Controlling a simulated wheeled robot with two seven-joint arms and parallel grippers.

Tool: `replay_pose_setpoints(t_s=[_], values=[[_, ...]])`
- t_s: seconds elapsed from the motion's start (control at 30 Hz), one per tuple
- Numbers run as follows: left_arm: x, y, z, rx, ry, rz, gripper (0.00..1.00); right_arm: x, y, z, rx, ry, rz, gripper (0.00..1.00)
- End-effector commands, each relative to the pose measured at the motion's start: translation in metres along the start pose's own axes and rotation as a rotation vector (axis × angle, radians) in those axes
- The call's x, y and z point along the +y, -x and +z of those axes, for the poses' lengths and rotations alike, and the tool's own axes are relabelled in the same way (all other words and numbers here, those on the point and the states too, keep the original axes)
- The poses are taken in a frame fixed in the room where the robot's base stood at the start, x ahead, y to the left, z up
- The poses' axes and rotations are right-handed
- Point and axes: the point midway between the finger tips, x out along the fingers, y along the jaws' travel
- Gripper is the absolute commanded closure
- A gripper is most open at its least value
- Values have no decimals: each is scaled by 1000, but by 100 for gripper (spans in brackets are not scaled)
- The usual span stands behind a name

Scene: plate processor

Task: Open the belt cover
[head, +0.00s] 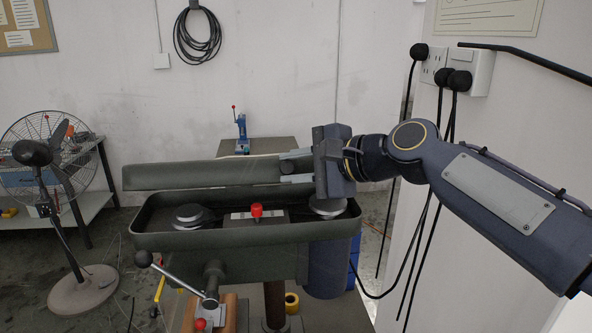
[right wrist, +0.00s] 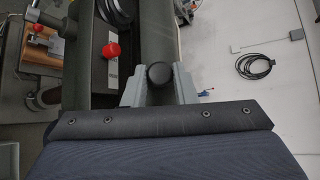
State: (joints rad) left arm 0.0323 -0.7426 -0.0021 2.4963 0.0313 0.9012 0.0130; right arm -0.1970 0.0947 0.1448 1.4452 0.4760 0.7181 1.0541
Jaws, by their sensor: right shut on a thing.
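The belt cover (head: 200,174) is a long dark green lid along the back edge of the drill press's green head housing (head: 215,240). It stands tilted up, so the pulleys inside show. My right gripper (head: 284,168) reaches in from the right and is shut at the cover's right end. In the right wrist view its two grey fingers (right wrist: 160,88) close around a round black knob (right wrist: 160,74) on the cover (right wrist: 156,38). My left gripper is not in view.
Inside the open housing are a left pulley (head: 189,215), a right pulley (head: 327,206) and a red button (head: 256,210). A lever handle (head: 175,275) sticks out in front. A fan (head: 45,155) stands at left; cables hang from wall sockets (head: 465,72) at right.

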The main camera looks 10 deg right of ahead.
Motion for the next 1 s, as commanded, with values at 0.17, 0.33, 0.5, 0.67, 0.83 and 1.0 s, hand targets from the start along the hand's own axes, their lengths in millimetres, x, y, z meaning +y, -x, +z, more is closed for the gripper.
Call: replay_pose_setpoints(t_s=[0.17, 0.33, 0.5, 0.67, 0.83, 1.0], values=[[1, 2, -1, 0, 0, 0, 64, -17, -2, -2, -1, -53, 50, 100], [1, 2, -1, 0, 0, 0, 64, -24, -3, -3, 0, -82, 78, 100], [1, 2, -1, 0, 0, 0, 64, -26, -4, -3, -1, -92, 89, 100], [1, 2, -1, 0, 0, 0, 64, -26, -4, -3, -1, -93, 90, 100], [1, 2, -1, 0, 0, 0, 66, -26, -4, -3, -1, -92, 90, 100], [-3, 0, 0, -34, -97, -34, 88, -25, -4, -3, -1, -92, 90, 100]])
